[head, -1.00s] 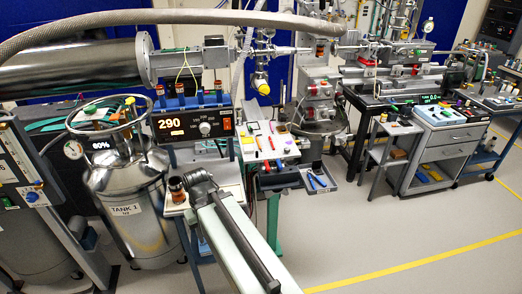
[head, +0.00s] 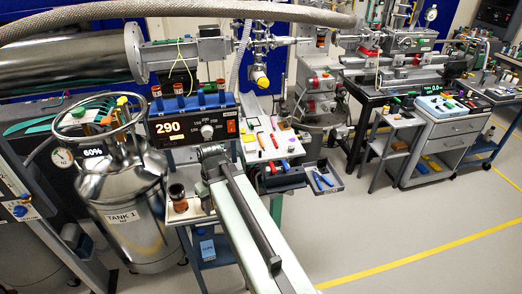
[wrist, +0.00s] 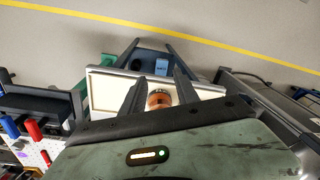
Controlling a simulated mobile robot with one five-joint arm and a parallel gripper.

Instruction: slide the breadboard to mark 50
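No breadboard or scale with a mark 50 can be made out for certain. A long rail assembly (head: 408,75) with red clamps stands on a black table at the back right, beside a small green display; its markings are too small to read. A white perforated board (head: 264,141) with coloured tools lies nearer, and its edge shows at the left of the wrist view (wrist: 40,152). My gripper (wrist: 160,82) is open, with a copper-coloured cup (wrist: 159,99) visible between and beyond its fingers. I cannot tell how far apart they are. In the head view the arm reaches toward the small bench.
A steel tank (head: 122,205) and a controller reading 290 (head: 195,125) stand left of my arm. A dark tray (head: 322,178) with blue-handled tools sits right of it. A drawer cart (head: 440,145) stands farther right. Open floor (head: 400,220) with a yellow line lies front right.

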